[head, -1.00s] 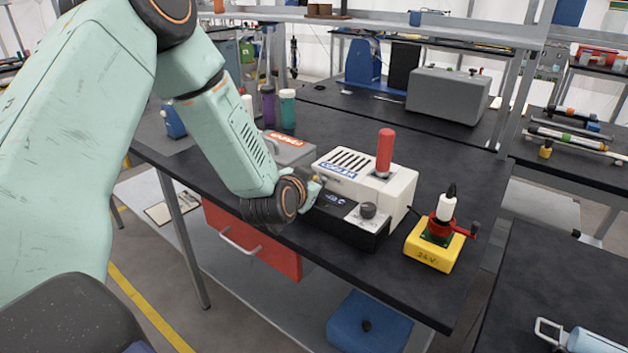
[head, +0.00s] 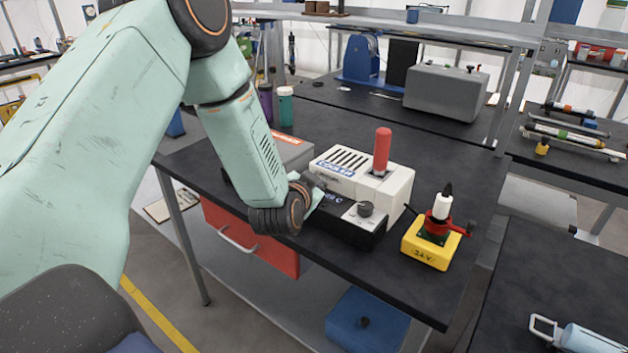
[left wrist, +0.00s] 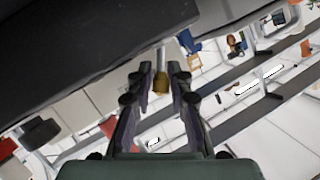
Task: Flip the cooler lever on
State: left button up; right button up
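The cooler (head: 342,172) is a white box with top slots and a black front part bearing a small display and a knob. It stands on the dark bench in the head view. My left gripper (head: 316,196) is at the cooler's left front end, its fingers mostly hidden by my wrist. In the left wrist view, a brass-coloured lever tip (left wrist: 161,85) on a pale stem lies between the two fingers of my left gripper (left wrist: 160,92). The fingers are apart, with gaps beside the tip. My right gripper is in neither view.
A red-handled piece (head: 382,152) stands upright in the cooler's top. A yellow box (head: 431,252) with a red clamp and white bottle stands to its right. A grey box (head: 288,151) is behind my left wrist.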

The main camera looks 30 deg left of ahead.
pick_arm(q)
jog(key=o, duration=0.3)
jog(key=v, duration=1.2)
dwell(0.5)
